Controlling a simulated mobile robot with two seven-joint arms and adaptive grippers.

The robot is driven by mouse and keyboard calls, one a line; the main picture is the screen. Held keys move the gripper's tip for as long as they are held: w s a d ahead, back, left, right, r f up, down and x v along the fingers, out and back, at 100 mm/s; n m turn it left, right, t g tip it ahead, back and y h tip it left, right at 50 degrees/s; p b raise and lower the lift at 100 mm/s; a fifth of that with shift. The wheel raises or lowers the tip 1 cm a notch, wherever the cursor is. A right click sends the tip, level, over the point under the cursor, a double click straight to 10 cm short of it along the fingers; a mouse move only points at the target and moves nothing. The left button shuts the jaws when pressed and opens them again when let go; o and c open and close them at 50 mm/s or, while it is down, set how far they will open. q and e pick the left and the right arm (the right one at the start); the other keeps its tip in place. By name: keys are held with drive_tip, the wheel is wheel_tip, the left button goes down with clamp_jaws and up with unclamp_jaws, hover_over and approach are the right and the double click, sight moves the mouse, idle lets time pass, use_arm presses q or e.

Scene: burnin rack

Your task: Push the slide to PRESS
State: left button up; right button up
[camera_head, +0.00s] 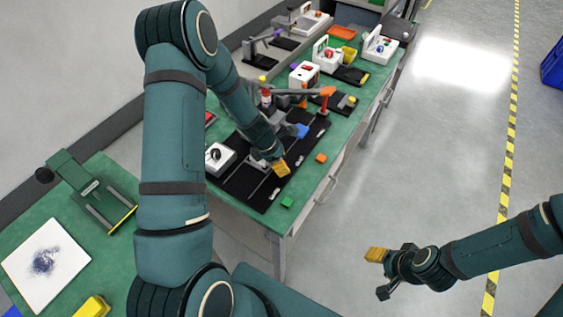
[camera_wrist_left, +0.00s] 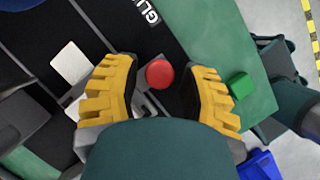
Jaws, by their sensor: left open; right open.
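A round red knob (camera_wrist_left: 160,74) on a grey metal piece shows in the left wrist view; it looks like the handle of the slide. My left gripper (camera_wrist_left: 157,92) is open, its yellow-padded fingers on either side of the knob, with gaps visible. In the head view, my left gripper (camera_head: 270,165) is low over the black board (camera_head: 243,186), and my arm hides part of it. White lettering beginning "GL" (camera_wrist_left: 147,12) is on the board. I cannot read a PRESS label. My right gripper (camera_head: 381,274) is open and empty above the floor.
A green block (camera_head: 287,202) and an orange block (camera_head: 321,158) lie near the green bench's right edge. A white box with a black knob (camera_head: 217,158) stands left of my left gripper. Several devices stand farther back.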

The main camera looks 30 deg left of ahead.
sight(268, 170)
use_arm(q)
drive_tip(key=v, duration=1.1)
drive_tip(key=shift+r, duration=0.35)
drive_tip(key=shift+s+a, duration=0.1)
drive_tip(key=shift+s, duration=0.05)
